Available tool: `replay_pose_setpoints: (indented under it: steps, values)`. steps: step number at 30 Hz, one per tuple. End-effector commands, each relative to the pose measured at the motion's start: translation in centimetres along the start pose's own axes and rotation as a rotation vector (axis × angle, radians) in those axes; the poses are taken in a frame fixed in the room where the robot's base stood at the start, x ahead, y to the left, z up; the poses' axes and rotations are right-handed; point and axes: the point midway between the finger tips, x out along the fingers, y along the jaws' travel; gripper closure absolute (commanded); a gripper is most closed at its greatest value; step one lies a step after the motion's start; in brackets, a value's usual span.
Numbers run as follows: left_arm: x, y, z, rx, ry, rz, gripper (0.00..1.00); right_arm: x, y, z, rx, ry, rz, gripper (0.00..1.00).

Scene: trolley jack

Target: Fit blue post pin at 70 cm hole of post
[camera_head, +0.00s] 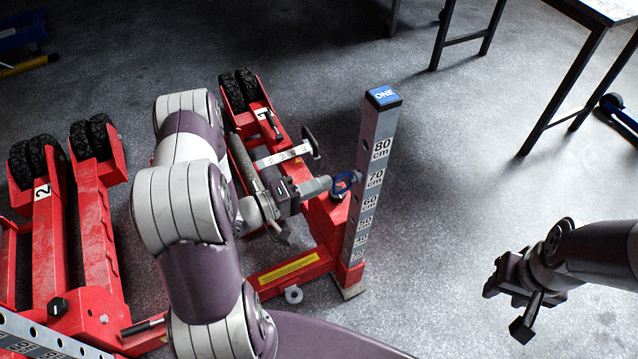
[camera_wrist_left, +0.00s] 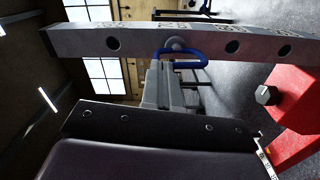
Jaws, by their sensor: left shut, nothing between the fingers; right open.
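The grey post (camera_head: 365,200) stands upright on the red jack, with centimetre labels on its face and a blue cap. The blue post pin (camera_head: 345,182) sits at a hole in the side of the post, about level with the 70 cm label. In the left wrist view its blue loop handle (camera_wrist_left: 188,57) hangs from the pin's round head against the post (camera_wrist_left: 75,42). My left gripper (camera_head: 326,186) is shut and empty, its tips (camera_wrist_left: 165,82) close to the handle. I cannot tell whether they touch. My right gripper (camera_head: 508,305) is open and empty, away at the lower right.
The red jack (camera_head: 325,215) marked 1 lies around the post's foot, with wheels behind. A second red jack (camera_head: 62,220) marked 2 stands at the left. A table (camera_head: 600,12) is at the upper right. The floor right of the post is clear.

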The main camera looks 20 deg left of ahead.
Motion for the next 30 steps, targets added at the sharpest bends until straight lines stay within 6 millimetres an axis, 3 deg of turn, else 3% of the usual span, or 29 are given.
replay_pose_setpoints:
  steps: [14, 24, 30]
  values:
    - [-4.1, 0.0, -0.1, -0.001, 0.005, -0.001, 1.0, -1.1, 0.0, -0.1, 0.0, 0.0, 0.0, 0.57]
    - [-12.8, 0.1, -0.1, 0.001, 0.008, -0.001, 1.0, -1.8, 0.0, -0.2, 0.0, 0.0, 0.0, 0.57]
    - [-15.3, 0.0, -0.1, 0.0, 0.003, 0.0, 1.0, -1.9, 0.0, -0.2, 0.0, 0.0, 0.0, 0.57]
